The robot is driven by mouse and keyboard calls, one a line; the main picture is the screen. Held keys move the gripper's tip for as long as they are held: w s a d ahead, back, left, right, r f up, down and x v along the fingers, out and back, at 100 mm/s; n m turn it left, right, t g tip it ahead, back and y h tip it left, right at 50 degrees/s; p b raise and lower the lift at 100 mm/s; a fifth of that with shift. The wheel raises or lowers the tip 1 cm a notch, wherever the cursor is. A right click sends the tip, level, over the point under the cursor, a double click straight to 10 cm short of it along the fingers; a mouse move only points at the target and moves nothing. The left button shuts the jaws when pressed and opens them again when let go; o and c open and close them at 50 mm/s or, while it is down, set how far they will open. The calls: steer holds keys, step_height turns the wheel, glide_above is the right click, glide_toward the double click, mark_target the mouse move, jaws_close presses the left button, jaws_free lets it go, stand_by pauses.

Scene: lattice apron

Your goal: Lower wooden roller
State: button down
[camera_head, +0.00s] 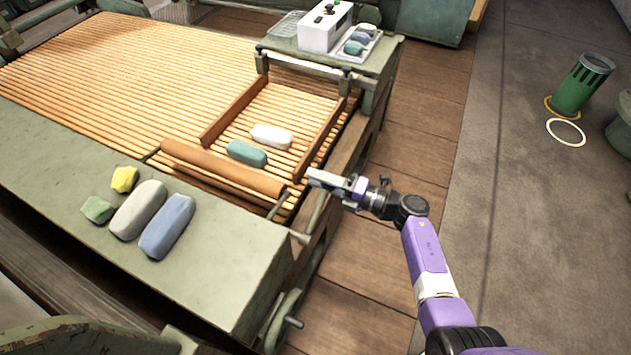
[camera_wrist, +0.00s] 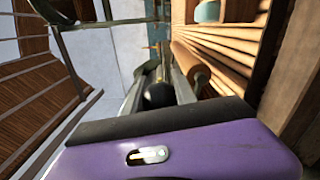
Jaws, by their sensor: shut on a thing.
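The wooden roller (camera_head: 222,168) is a brown cylinder lying across the slatted bed (camera_head: 95,75). Its near end also shows in the wrist view (camera_wrist: 190,66). A metal lever (camera_head: 316,216) rises at the bed's right side, beside the roller's end. My gripper (camera_head: 318,180) is at the lever's upper end, right of the roller and apart from it. In the wrist view its fingers (camera_wrist: 159,88) are shut on a dark round knob (camera_wrist: 158,96), seemingly the lever's. The knob is hidden in the head view.
A white bar (camera_head: 271,136) and a teal bar (camera_head: 247,153) lie on slats between wooden rails. Several coloured blocks lie on the green near ledge (camera_head: 220,265). A handwheel (camera_head: 285,318) sticks out below. Wooden floor (camera_head: 420,130) is clear to the right.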

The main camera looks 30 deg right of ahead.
steer(key=shift+w+d+f+m+b, duration=0.1)
steer(key=shift+d+f+m+b, duration=0.2)
steer(key=shift+f+m, duration=0.3)
steer(key=shift+w+d+f+m+b, duration=0.15)
steer(key=shift+f+m+b, duration=0.2)
steer(key=shift+f, duration=0.45)
steer(key=c, duration=1)
jaws_free()
steer(key=v, duration=0.8)
steer(key=shift+w+a, duration=0.1)
